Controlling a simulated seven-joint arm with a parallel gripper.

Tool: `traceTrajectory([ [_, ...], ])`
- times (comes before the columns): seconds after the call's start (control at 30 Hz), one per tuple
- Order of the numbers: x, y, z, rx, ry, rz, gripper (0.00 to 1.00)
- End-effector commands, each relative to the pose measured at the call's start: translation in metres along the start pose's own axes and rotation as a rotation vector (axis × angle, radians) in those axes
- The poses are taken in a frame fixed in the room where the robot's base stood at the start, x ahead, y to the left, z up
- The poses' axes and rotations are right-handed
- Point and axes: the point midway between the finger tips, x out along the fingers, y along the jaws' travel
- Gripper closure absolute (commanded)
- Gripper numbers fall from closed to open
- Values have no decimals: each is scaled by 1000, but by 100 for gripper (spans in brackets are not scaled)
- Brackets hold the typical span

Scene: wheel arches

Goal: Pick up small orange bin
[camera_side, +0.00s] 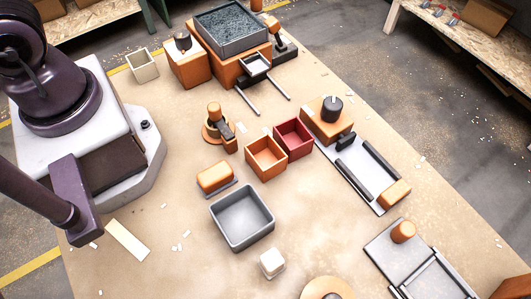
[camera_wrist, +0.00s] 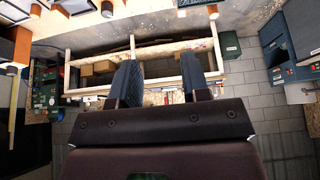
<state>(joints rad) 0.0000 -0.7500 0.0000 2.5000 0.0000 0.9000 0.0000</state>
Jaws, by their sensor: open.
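The small orange bin (camera_side: 266,158) stands upright and empty near the middle of the table in the side view. It is beside a red bin (camera_side: 293,138) on its right, very close or touching. My gripper is outside the side view, where only part of my arm shows at the left. In the wrist view my gripper (camera_wrist: 160,75) has its two dark fingers apart with nothing between them. It faces a shelf and the floor, and the orange bin cannot be made out there.
A larger grey bin (camera_side: 242,218) stands in front of the orange bin. An orange block (camera_side: 215,177) lies to its left. A white cube (camera_side: 272,263) is near the front. A grey track fixture (camera_side: 358,170) stands to the right. Bare table lies at front left.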

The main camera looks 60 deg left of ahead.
Motion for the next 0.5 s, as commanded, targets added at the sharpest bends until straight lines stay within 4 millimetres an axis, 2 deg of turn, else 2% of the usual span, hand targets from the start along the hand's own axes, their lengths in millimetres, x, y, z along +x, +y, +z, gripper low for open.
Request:
traceTrajectory([
  [0.07,0,0,0,0,0,0,57],
  [0.13,0,0,0,0,0,0,66],
  [0.37,0,0,0,0,0,0,66],
  [0.5,6,12,2,52,-31,28,66],
])
